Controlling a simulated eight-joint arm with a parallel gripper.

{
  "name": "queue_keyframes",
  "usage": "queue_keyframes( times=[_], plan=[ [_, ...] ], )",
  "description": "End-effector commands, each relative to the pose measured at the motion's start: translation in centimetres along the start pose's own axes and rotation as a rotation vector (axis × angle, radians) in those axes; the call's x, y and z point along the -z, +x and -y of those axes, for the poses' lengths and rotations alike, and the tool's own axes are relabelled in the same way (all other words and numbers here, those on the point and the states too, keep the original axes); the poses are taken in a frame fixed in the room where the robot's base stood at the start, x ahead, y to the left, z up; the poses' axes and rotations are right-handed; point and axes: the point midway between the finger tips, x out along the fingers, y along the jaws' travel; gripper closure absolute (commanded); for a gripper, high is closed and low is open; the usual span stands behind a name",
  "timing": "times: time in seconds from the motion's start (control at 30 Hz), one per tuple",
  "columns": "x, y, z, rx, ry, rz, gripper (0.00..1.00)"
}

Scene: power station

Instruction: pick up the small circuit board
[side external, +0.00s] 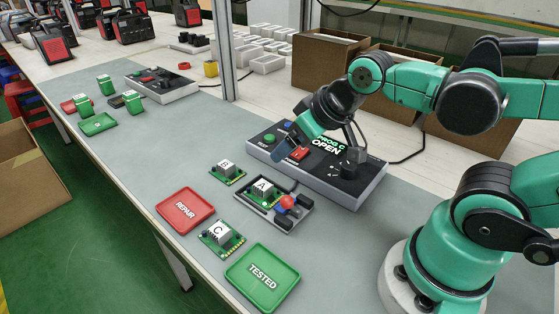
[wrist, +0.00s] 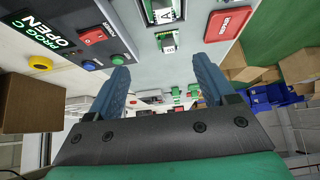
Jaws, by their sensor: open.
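Three small green circuit boards with white lettered blocks lie on the grey bench. Board B (side external: 227,171) is at the back, board A (side external: 263,191) sits in a grey test fixture (side external: 285,217), and board C (side external: 221,238) is at the front between two trays. My gripper (side external: 282,152) is open and empty, above the left end of the console, behind board B. In the wrist view the two blue fingers of my gripper (wrist: 161,68) are spread apart, with board B (wrist: 167,43) between and beyond them and board A (wrist: 164,14) at the top edge. Board C is not visible there.
A red REPAIR tray (side external: 184,210) and a green TESTED tray (side external: 262,278) lie on the front of the bench. A console (side external: 317,165) with buttons and a screen reading "PROG C OPEN" stands behind the boards. Bare bench lies left of board B.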

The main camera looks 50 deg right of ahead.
Motion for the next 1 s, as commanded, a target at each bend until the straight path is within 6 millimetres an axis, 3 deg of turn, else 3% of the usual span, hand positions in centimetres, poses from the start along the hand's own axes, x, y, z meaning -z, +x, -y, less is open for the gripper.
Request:
queue_keyframes(
  times=[0.17,0.37,0.6,0.8,1.0],
  plan=[
    [0.2,0.1,0.0,0.001,0.0,0.015,0.24],
    [1.5,1.3,0.2,0.004,0.0,0.155,0.24],
    [2.6,5.2,0.6,0.004,0.0,0.411,0.24],
    [2.3,8.3,0.9,0.001,0.001,0.565,0.24],
    [1.8,9.6,1.0,0.0,0.0,0.621,0.24]
  ],
)
